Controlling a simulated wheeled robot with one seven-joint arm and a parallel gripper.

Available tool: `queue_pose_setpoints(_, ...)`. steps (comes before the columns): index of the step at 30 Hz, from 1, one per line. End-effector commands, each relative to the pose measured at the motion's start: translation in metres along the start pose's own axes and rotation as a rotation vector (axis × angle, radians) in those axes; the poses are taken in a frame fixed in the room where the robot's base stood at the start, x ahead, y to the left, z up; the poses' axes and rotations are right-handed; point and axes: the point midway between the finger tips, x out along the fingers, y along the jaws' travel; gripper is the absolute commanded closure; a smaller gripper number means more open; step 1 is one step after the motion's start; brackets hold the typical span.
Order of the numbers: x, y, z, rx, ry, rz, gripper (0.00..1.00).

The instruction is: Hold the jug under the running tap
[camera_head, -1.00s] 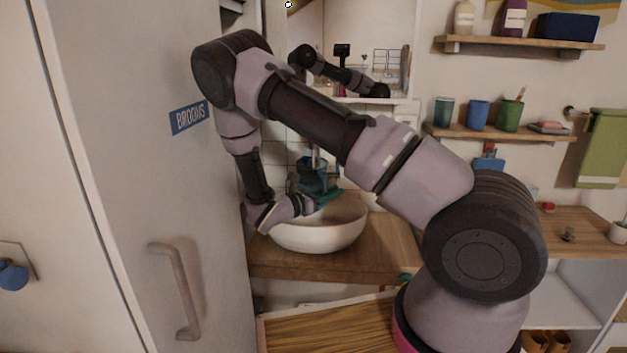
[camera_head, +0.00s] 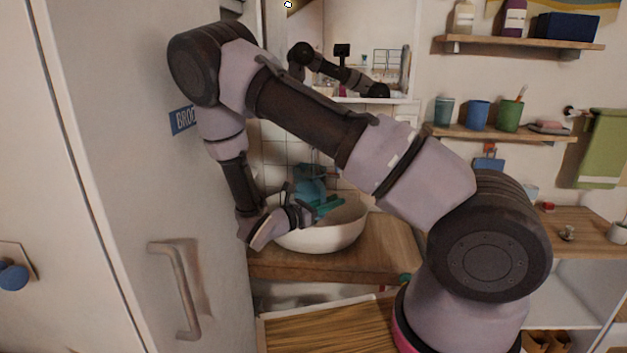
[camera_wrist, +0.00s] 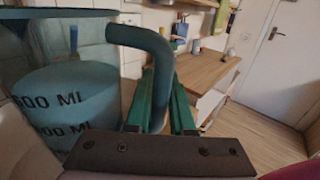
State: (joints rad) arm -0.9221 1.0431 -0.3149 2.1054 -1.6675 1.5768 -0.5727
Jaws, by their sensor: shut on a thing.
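The jug (camera_head: 309,180) is blue-teal and see-through, above the back of the white basin (camera_head: 335,238). In the wrist view the jug (camera_wrist: 70,105) fills the left side, roughly upright, with "500 ML" style marks. Its curved handle (camera_wrist: 152,50) runs down between the green fingers of my gripper (camera_wrist: 162,100). My gripper (camera_head: 325,207) is shut on the handle, over the basin. The tap cannot be made out clearly behind the jug. A small blue upright shape shows through the jug's upper part in the wrist view; I cannot tell what it is.
A tall cabinet (camera_head: 130,180) stands close to my arm on the left. The basin sits on a wooden counter (camera_head: 375,255). Shelves with cups (camera_head: 478,115) hang at the right. A mirror (camera_head: 365,45) is behind the basin.

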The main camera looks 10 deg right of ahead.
Motion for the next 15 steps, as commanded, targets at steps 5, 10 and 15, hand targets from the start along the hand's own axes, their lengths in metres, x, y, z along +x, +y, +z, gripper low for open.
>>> queue_pose_setpoints(5, -0.012, -0.014, 0.002, 0.001, -0.001, 0.001, 1.0)
queue_pose_setpoints(10, -0.023, -0.026, 0.004, 0.0, 0.0, 0.001, 1.0)
queue_pose_setpoints(15, -0.034, -0.038, 0.006, 0.0, 0.001, 0.001, 1.0)
